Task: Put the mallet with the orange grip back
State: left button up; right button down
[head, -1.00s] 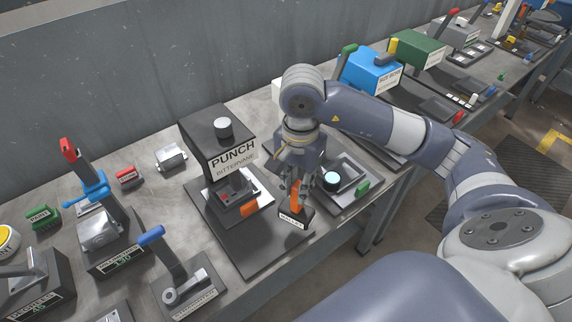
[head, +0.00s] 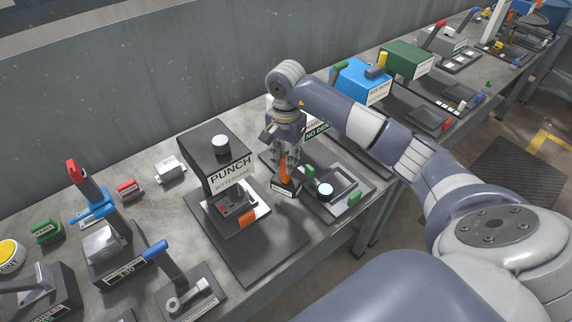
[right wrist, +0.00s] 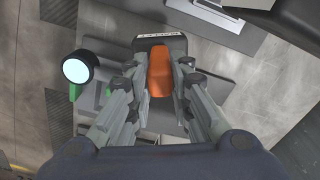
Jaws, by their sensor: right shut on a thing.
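The mallet has an orange grip (head: 283,170) and a dark block-shaped head (head: 286,190) with a white label. My right gripper (head: 286,161) is shut on the orange grip, with the head hanging below. In the head view the mallet appears right of the punch machine (head: 230,170), in front of a dark tray station. The right wrist view shows the orange grip (right wrist: 160,72) between the two fingers and the dark head (right wrist: 160,43) beyond them. I cannot tell whether the head touches the surface beneath. My left gripper is not in view.
The tray station (head: 345,187) has a round pale-topped knob (head: 324,190) and a green part (head: 354,199) close right of the mallet. The punch's dark base plate (head: 262,245) has bare room in front. Blue (head: 362,80) and green (head: 408,58) machines stand farther along the bench.

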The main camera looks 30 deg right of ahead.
jog(key=shift+f+p, duration=0.7)
jog(key=shift+f, duration=0.85)
jog(key=shift+f+b, duration=0.65)
jog(key=shift+b, duration=0.15)
jog(key=c, duration=1.4)
grip_release()
jog(key=shift+s, duration=0.1)
jog(key=shift+c, duration=0.2)
jog(key=shift+r, duration=0.1)
